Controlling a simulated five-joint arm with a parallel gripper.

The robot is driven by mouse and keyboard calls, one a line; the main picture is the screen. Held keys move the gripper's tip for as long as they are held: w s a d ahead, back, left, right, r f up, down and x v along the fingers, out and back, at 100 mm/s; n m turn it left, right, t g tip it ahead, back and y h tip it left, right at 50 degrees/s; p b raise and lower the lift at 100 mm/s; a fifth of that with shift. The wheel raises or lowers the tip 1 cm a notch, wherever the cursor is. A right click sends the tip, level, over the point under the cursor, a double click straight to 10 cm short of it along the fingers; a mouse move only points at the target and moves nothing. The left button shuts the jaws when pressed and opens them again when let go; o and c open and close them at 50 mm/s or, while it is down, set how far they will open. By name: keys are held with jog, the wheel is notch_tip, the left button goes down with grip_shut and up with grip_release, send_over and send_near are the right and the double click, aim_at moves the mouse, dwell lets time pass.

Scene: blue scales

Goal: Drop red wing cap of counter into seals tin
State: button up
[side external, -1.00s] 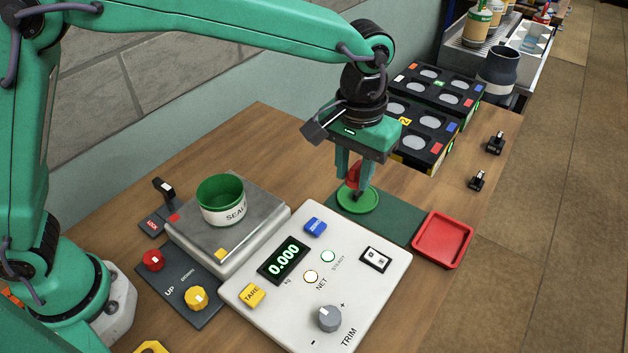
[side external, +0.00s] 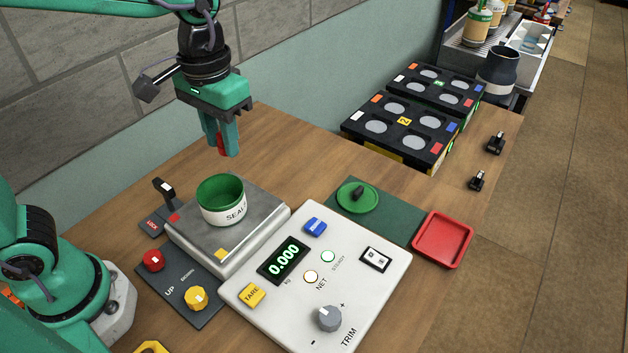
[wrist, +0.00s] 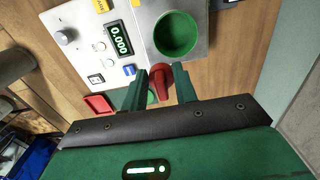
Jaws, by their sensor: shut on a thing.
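My gripper (side external: 226,139) is shut on the red wing cap (side external: 220,143) and holds it in the air, above and behind the seals tin in the side view. In the wrist view the red wing cap (wrist: 162,82) sits between the two green fingers. The seals tin (side external: 221,201) is a white tin with a green inside, open at the top, upright on the steel scale plate (side external: 188,227). In the wrist view the tin (wrist: 178,34) lies just beyond the cap. The counter's green disc (side external: 357,197), with a dark post, lies on the green mat (side external: 400,222).
The scale panel (side external: 352,285) reads 0.000 and has several buttons and a trim knob. A red tray (side external: 443,239) lies right of the mat. Black crates (side external: 407,124) stand at the back. A lock lever (side external: 164,191) stands left of the scale plate.

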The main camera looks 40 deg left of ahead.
jog(key=shift+s+a, duration=0.7)
jog(key=shift+s, duration=0.1)
jog(key=shift+f, duration=0.15)
jog(key=shift+f, duration=2.85)
jog(key=o, duration=1)
jog(key=shift+r, duration=0.1)
